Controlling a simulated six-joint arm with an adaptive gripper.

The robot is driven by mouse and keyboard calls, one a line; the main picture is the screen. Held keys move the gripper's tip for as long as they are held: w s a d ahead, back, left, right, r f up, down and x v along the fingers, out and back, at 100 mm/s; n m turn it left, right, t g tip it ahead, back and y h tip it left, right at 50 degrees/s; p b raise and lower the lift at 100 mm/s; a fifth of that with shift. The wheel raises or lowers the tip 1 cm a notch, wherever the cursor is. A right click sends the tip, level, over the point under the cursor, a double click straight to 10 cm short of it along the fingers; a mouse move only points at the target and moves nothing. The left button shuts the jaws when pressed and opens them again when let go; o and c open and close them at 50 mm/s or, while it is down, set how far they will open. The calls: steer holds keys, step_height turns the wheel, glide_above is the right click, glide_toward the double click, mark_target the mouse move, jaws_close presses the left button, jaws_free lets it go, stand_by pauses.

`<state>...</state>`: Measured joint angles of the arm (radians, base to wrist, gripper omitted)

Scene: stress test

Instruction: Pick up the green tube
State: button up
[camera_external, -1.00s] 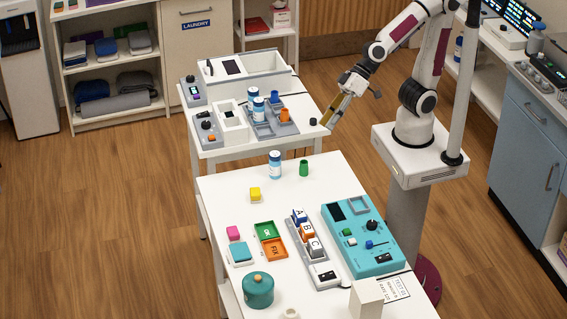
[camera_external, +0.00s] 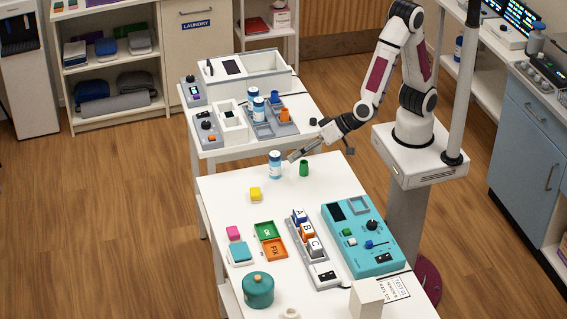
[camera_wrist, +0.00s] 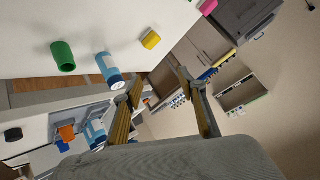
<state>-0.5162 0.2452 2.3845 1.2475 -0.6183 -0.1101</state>
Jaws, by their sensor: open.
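The green tube (camera_external: 304,168) stands upright on the white front table, near its far edge. It also shows in the wrist view (camera_wrist: 64,57), at the upper left, well to the left of my fingers. My gripper (camera_external: 292,156) is open and empty. It hangs over the far edge of the front table, close to the blue-and-white bottle and a little above and left of the tube in the external view. In the wrist view the two fingers (camera_wrist: 158,80) are spread wide with nothing between them.
A blue-and-white bottle (camera_external: 275,165) stands left of the tube, very near my fingertips. A yellow block (camera_external: 255,194) lies farther forward. The back table (camera_external: 215,152) carries a grey tray (camera_external: 262,130) with bottles and cups. The table around the tube's front side is clear.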

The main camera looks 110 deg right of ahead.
steer(key=s+d+f+m+g+h, duration=0.1)
steer(key=s+d+f+h, duration=0.2)
steer(key=d+f+h, duration=0.15)
steer(key=m+g+h, duration=0.1)
steer(key=h, duration=0.4)
glide_above(307, 165)
steer(key=s+a, duration=0.2)
steer(key=f, duration=0.2)
steer(key=shift+w+a+r+y, duration=0.1)
steer(key=shift+w+a+y, duration=0.05)
steer(key=shift+y, duration=0.1)
steer(key=shift+f, duration=1.95)
steer(key=shift+f, duration=0.15)
steer(key=shift+f, duration=1.45)
steer(key=shift+x, duration=1.5)
